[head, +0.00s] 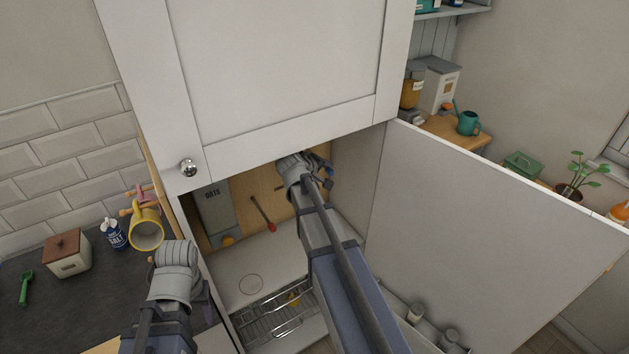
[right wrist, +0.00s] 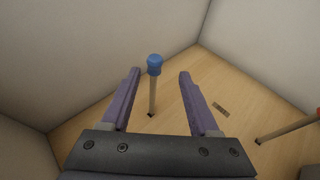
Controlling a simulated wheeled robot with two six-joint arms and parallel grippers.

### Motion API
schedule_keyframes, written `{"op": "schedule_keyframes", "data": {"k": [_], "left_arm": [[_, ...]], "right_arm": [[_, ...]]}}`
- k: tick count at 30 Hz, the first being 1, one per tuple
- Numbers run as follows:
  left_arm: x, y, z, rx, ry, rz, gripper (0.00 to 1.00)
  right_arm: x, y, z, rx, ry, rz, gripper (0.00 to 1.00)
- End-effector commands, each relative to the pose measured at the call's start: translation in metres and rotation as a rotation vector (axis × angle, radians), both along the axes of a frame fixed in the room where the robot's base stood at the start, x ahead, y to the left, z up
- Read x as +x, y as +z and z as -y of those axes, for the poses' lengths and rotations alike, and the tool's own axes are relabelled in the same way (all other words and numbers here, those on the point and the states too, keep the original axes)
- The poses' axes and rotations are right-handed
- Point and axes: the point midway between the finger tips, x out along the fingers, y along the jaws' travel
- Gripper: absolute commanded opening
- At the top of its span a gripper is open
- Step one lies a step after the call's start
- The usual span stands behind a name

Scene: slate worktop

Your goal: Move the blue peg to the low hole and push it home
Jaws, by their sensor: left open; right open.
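The blue peg has a blue cap (right wrist: 154,64) and a wooden shaft, and stands out from the wooden panel (right wrist: 190,85) inside the cupboard. My right gripper (right wrist: 159,72) is open, one finger on each side of the cap in the right wrist view, with gaps on both sides. In the head view my right arm reaches into the cupboard and a bit of blue (head: 329,168) shows by its fingers. A dark slot-like mark (right wrist: 221,109) lies right of the peg.
A red-tipped peg (head: 263,213) stands from the panel, lower left of my right gripper. An oats box (head: 213,211) is inside at left. The open door (head: 470,220) bounds the right; a wire rack (head: 275,318) sits low. A yellow mug (head: 146,229) hangs near my left arm.

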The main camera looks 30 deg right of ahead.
Motion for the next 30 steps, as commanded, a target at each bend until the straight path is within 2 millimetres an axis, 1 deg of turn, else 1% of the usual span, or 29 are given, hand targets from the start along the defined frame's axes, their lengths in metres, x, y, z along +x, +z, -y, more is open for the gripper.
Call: {"op": "schedule_keyframes", "data": {"k": [1,4,6,18,30], "left_arm": [[0.0,0.0,0.0,0.0,0.0,0.0,0.5],[0.0,-0.001,0.0,0.0,0.0,0.0,0.5],[0.0,-0.007,0.0,0.0,0.0,0.0,0.5],[0.0,-0.008,0.0,0.0,0.001,0.0,0.5],[0.0,-0.008,0.0,0.0,0.001,0.0,0.5]], "right_arm": [[0.005,0.0,0.006,0.0,-0.001,0.0,0.61],[0.009,-0.001,0.014,-0.001,-0.001,0.0,0.61],[0.011,-0.007,0.016,-0.001,-0.001,0.0,0.61],[0.012,-0.008,0.018,-0.001,0.0,0.0,0.61],[0.012,-0.008,0.018,-0.001,0.0,0.0,0.17]]}}
